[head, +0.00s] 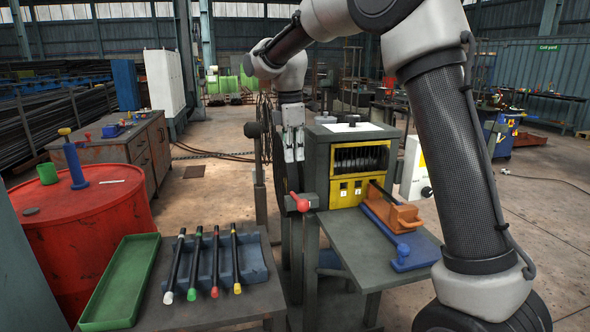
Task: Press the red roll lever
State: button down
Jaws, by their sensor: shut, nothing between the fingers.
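The red roll lever (302,203) sticks out at the front left of the grey machine (317,150), low beside its yellow front panel (347,191).
A grey side table (350,262) holds a blue slide with an orange block (402,215). At front left, a bench carries a green tray (124,280) and a blue rack (254,262) of several colour-tipped rods. A red drum (95,225) stands behind. Open floor lies farther back.

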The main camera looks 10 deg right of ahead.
aim_at(298, 203)
jog(key=f, duration=0.8)
jog(key=d+f, duration=0.1)
jog(key=f, duration=0.3)
jog(key=shift+f, duration=0.35)
jog(key=shift+s+f, duration=0.3)
jog(key=shift+f, duration=0.55)
jog(key=shift+s+f, duration=0.3)
jog(key=shift+f, duration=0.55)
jog(key=shift+s+f, duration=0.3)
jog(key=shift+f, duration=0.55)
jog(key=shift+s+f, duration=0.1)
jog(key=s+a+r, duration=0.1)
jog(key=s+r, duration=0.2)
jog(key=r, duration=1.1)
jog(key=shift+s, duration=0.15)
